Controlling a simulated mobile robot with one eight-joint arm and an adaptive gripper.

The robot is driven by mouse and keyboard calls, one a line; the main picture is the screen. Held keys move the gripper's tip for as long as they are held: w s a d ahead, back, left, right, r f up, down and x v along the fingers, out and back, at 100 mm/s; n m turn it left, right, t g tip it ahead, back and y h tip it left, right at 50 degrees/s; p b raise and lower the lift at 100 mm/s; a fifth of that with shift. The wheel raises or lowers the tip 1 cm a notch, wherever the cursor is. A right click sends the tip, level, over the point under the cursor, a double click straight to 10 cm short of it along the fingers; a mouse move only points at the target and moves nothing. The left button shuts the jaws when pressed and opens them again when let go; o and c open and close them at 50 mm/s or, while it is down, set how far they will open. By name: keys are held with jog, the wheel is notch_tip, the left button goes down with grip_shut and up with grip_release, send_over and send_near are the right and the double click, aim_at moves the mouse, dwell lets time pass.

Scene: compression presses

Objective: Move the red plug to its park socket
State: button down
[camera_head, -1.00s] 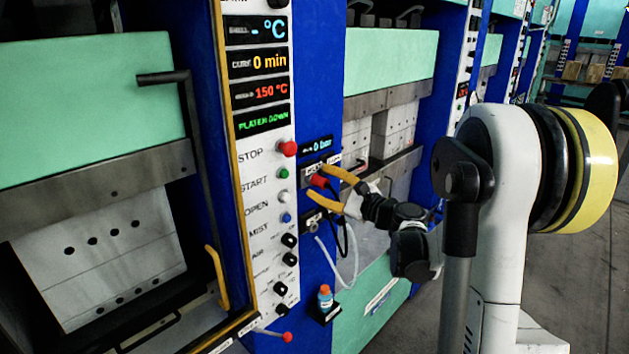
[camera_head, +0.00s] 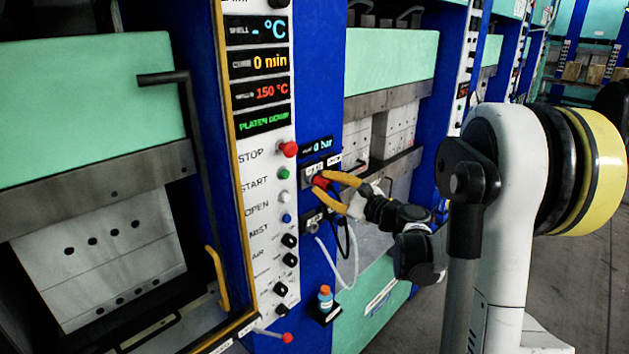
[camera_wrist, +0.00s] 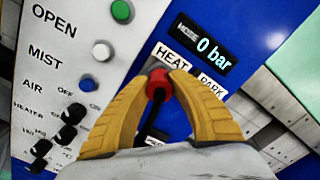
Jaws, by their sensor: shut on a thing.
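The red plug (camera_wrist: 159,84) is between the yellow fingers of my gripper (camera_wrist: 159,92) in the wrist view, with its black cable hanging below. My gripper is shut on the plug. The plug sits at the position under the HEAT label (camera_wrist: 172,55); whether it is seated in the socket is hidden. The PARK label (camera_wrist: 213,86) is just to the right, and its socket is hidden by my right finger. In the head view, my gripper (camera_head: 320,184) holds the red plug (camera_head: 320,182) at the small socket plate on the blue post.
A 0 bar display (camera_wrist: 206,42) is above the labels. The button panel (camera_head: 266,200) with red STOP, green and blue buttons and black knobs is to the left. A small orange-blue bottle (camera_head: 325,297) stands on a bracket below. A pale hose hangs below the sockets.

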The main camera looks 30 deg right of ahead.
jog(key=shift+s+d, duration=0.2)
jog(key=shift+s, duration=0.3)
jog(key=shift+s, duration=0.1)
jog(key=shift+s+d, duration=0.15)
jog(key=shift+s, duration=0.2)
jog(key=shift+s+d, duration=0.1)
jog(key=shift+s, duration=0.1)
jog(key=shift+b+v, duration=0.45)
jog(key=shift+v, duration=1.45)
jog(key=shift+r, duration=0.1)
